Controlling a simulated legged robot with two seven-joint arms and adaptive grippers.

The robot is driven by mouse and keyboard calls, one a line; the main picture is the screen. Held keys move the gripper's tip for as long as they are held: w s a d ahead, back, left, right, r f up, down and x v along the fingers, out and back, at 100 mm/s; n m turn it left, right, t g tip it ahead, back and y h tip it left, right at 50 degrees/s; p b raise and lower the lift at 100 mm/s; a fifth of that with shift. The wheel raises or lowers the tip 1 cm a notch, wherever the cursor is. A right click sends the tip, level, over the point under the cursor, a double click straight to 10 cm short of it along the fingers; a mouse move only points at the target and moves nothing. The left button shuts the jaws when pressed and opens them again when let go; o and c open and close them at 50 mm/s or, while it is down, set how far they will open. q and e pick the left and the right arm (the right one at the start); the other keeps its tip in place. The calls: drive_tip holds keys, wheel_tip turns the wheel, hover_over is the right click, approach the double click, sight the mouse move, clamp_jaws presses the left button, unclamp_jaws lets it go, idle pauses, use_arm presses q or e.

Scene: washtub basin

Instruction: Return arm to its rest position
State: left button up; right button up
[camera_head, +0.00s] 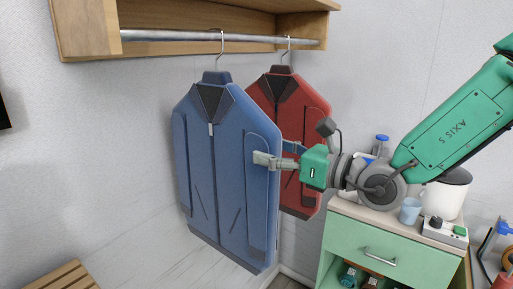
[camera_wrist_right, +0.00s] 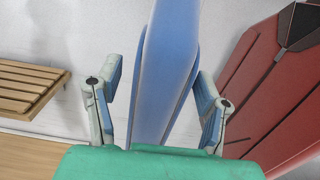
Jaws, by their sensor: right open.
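A blue jacket (camera_head: 225,170) hangs from a metal hanger on the rail (camera_head: 220,36). My right gripper (camera_head: 275,154) is open at the jacket's right edge, one finger in front of it and the other partly hidden behind. In the right wrist view the jacket (camera_wrist_right: 165,60) stands edge-on between the two spread fingers, with gaps showing on both sides near the fingertips. A red jacket (camera_head: 300,105) hangs behind and to the right; it also shows at the right of the wrist view (camera_wrist_right: 280,95). My left gripper is not in view.
A wooden shelf (camera_head: 85,30) holds the rail above. A green cabinet (camera_head: 395,255) stands below my right arm, with a blue cup (camera_head: 410,211), a white container (camera_head: 447,195) and a blue-capped bottle (camera_head: 381,147) on top. A slatted wooden bench (camera_head: 58,277) is at the lower left.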

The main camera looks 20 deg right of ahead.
drive_tip(key=v, duration=0.6)
drive_tip(key=shift+s+d, duration=0.2)
drive_tip(key=shift+d, duration=0.15)
drive_tip(key=s+a+f+n+g+b, duration=0.1)
drive_tip(key=s+a+f+n+g, duration=0.25)
drive_tip(key=f, duration=0.45)
drive_tip(key=s+a+f+n+g+b, duration=0.1)
drive_tip(key=s+a+f+n+g, duration=0.1)
drive_tip(key=s+f+g, duration=0.45)
drive_tip(key=s+d+f+n+g+h+b, duration=0.2)
drive_tip(key=s+d+f+n+g+h, duration=0.25)
drive_tip(key=f, duration=0.55)
drive_tip(key=s+d+f+n+g+h+b, duration=0.1)
drive_tip(key=s+d+f+n+h+b, duration=0.15)
drive_tip(key=s+f+n, duration=0.6)
drive_tip(key=s+d+f+n+g+h+b, duration=0.2)
drive_tip(key=s+d+f+h, duration=0.15)
drive_tip(key=f, duration=0.95)
wheel_tip(320, 180, down, 10)
drive_tip(key=a+n+t+b, duration=0.3)
drive_tip(key=n, duration=0.6)
drive_tip(key=shift+s, duration=0.3)
